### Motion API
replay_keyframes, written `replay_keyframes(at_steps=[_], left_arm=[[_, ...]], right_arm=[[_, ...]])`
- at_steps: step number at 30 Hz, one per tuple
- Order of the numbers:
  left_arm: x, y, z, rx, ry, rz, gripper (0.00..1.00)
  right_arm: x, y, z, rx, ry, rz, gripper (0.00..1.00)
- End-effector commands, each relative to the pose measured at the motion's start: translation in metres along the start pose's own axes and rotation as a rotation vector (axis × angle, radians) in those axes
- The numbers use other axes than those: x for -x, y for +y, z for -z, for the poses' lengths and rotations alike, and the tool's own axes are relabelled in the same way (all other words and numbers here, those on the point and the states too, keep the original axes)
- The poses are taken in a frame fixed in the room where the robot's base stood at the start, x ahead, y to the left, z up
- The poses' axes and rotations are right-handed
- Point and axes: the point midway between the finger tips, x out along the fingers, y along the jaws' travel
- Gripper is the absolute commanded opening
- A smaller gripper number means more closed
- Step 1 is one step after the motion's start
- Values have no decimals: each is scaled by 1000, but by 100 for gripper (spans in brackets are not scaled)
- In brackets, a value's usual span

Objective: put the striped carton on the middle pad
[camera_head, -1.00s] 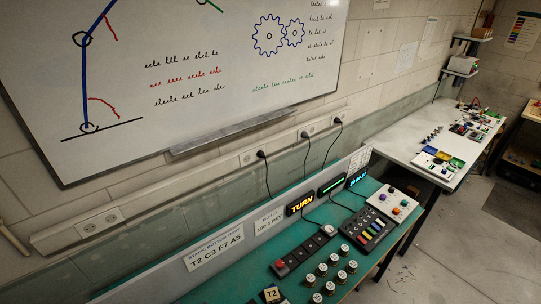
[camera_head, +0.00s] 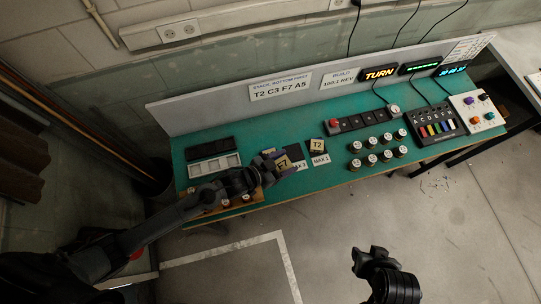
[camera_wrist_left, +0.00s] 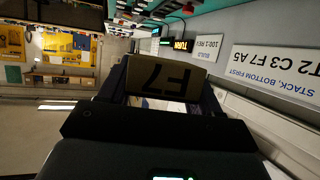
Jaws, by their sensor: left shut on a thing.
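My left gripper (camera_head: 268,172) is shut on a tan block marked F7 (camera_head: 284,162), held over the front of the green bench. In the left wrist view the F7 block (camera_wrist_left: 165,75) sits between the fingers, its letters upside down. A block marked T2 (camera_head: 316,146) rests behind a MAX 1 label. Left of it a dark pad (camera_head: 294,150) shows behind a MAX 3 label, partly covered by the gripper and F7 block. I cannot make out stripes on any block. My right gripper (camera_head: 371,252) is away from the bench, in front of it; its opening is unclear.
Several round weights (camera_head: 370,160) stand right of T2. Behind them is a red-button strip (camera_head: 360,122); a colored-key box (camera_head: 436,124) and a knob panel (camera_head: 478,109) are farther right. A sign (camera_head: 280,87) reads T2 C3 F7 A5.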

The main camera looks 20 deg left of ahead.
Motion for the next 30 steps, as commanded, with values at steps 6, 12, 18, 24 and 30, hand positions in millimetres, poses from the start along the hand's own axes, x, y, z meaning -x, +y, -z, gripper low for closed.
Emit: replay_keyframes(at_steps=[6, 12, 18, 24, 30], left_arm=[[-68, -6, -50, -93, 7, -206, 32], [-106, -32, -44, -128, 8, -287, 32], [-129, -57, -7, -127, 8, -286, 32], [-136, -66, 14, -123, 3, -288, 32], [-136, -68, 20, -122, 2, -288, 32]], right_arm=[[-74, -1, -25, 7, -6, -5, 43], [-116, -2, -38, 7, -5, -5, 43], [-140, -4, -46, 5, -4, -4, 43], [-148, -5, -48, 1, -3, -1, 43], [-148, -6, -48, -2, -1, 2, 43]])
